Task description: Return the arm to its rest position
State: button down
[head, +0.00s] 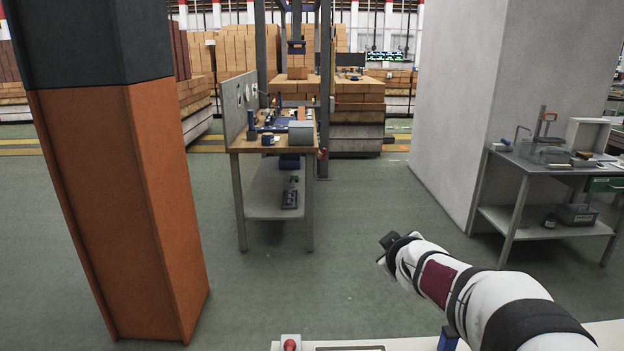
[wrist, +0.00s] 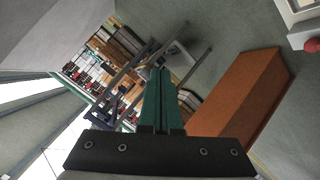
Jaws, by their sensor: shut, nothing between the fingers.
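My arm (head: 437,277) reaches in from the lower right of the head view, white with black bands and a dark red band. Its wrist end is raised over the near white surface's far edge, and the fingers cannot be made out there. In the wrist view my gripper (wrist: 160,72) shows two green fingers side by side on a dark base. They are shut together with nothing between them. The wrist view is tilted and looks out across the hall.
A large orange column (head: 118,200) stands at left and a pale wall block (head: 455,110) at right. A workbench (head: 242,147) with tools stands ahead; another bench (head: 525,170) is at right. A red button (head: 290,344) sits on the near white surface (head: 400,346). Green floor between is clear.

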jog(key=s+d+f+m+g+h, duration=0.1)
jog(key=s+f+m+g+h, duration=0.2)
jog(key=s, duration=0.6)
jog(key=s+d+f+m+g, duration=0.1)
jog(key=s+d+m+g, duration=0.1)
jog(key=s+m, duration=0.5)
jog(key=s+a+f+m+g+y, duration=0.1)
jog(key=s+a, duration=0.3)
jog(key=s, duration=0.4)
jog(key=s+a+f+m+g+y, duration=0.1)
jog(key=s+a+f+g+y, duration=0.2)
jog(key=s, duration=0.5)
jog(key=s+a+f+g+y, duration=0.2)
jog(key=s+a, duration=0.3)
jog(key=s, duration=0.4)
jog(key=shift+a+f+m+g, duration=0.3)
jog(key=shift+a+m+g, duration=0.1)
jog(key=shift+g, duration=0.2)
